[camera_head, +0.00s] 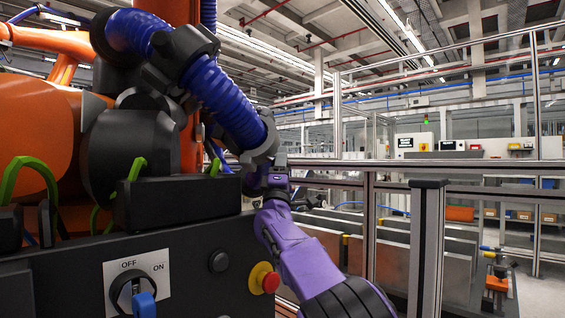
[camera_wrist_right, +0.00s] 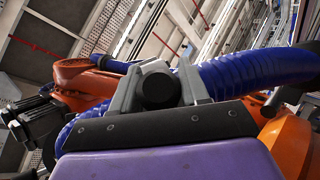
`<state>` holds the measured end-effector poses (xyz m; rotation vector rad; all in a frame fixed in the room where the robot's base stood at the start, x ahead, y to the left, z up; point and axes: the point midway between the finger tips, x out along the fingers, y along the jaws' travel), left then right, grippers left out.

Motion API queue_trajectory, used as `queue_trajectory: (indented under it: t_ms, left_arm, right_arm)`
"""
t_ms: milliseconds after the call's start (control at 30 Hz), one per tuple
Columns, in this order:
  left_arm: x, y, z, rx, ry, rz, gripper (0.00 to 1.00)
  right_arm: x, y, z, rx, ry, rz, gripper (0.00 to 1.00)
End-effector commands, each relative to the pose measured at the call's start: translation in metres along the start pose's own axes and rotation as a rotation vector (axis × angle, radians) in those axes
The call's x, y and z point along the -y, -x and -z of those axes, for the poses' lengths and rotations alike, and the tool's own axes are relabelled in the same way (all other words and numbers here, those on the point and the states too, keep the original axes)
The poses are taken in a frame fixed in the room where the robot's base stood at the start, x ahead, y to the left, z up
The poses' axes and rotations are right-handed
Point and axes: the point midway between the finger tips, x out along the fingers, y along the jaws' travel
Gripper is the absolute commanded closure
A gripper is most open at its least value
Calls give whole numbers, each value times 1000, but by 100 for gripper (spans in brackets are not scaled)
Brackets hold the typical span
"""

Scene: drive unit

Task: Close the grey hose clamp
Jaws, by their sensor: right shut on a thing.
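A thick blue ribbed hose (camera_head: 222,100) hangs from a black holder at the upper left and runs down to the right. The grey hose clamp (camera_head: 264,143) is at the hose's lower end. My purple right arm reaches up from the bottom, and its gripper (camera_head: 270,176) is at the clamp. In the right wrist view the two grey fingers of my right gripper (camera_wrist_right: 160,98) close on the clamp (camera_wrist_right: 157,68), with a dark round part between them. The gripper hides part of the clamp, and I cannot tell how far the clamp is closed. My left gripper is not in view.
A dark control panel with an OFF/ON switch (camera_head: 137,286) and a red stop button (camera_head: 270,281) on yellow stands at the lower left, close to my right arm. Orange robot parts (camera_head: 52,140) fill the left. A metal fence post (camera_head: 427,250) stands at the right.

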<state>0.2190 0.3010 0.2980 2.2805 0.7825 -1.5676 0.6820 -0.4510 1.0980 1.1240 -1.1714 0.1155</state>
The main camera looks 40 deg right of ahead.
Motion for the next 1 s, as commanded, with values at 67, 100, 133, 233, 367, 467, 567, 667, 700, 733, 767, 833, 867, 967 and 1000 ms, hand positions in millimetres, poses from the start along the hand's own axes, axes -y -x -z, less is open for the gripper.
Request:
queue_trajectory:
  t_ms: [67, 100, 133, 233, 367, 467, 567, 667, 700, 733, 767, 833, 867, 967, 1000]
  left_arm:
    - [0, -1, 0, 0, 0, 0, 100]
    - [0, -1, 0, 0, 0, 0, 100]
    - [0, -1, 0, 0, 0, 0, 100]
    - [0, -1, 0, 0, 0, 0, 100]
    - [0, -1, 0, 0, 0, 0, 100]
    - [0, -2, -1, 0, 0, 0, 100]
    - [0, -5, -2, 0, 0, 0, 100]
    - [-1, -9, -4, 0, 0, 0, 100]
    - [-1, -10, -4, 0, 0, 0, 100]
    - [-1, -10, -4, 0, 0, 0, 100]
    - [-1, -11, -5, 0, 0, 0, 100]
    - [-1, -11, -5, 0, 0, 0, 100]
    - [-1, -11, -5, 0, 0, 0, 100]
    - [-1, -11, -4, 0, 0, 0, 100]
    - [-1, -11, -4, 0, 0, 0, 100]
  right_arm:
    - [7, 5, 3, -9, 13, 13, 100]
    - [8, 5, 3, -9, 12, 13, 42]
    - [7, 5, 3, -9, 11, 12, 38]
    - [5, 4, 2, -6, 8, 9, 38]
    - [4, 2, 1, -4, 6, 7, 38]
    - [4, 5, 2, -4, 5, 6, 38]
    - [4, 17, 2, -6, 5, 6, 38]
    - [4, 38, 3, -7, 7, 7, 38]
    - [3, 47, 3, -8, 7, 7, 38]
    - [3, 54, 2, -8, 8, 7, 38]
    - [3, 60, 2, -7, 9, 6, 38]
    - [4, 76, 2, -8, 9, 8, 38]
    - [3, 82, 2, -8, 9, 8, 38]
    - [3, 98, 2, -7, 7, 8, 38]
    - [3, 102, 2, -7, 7, 8, 38]
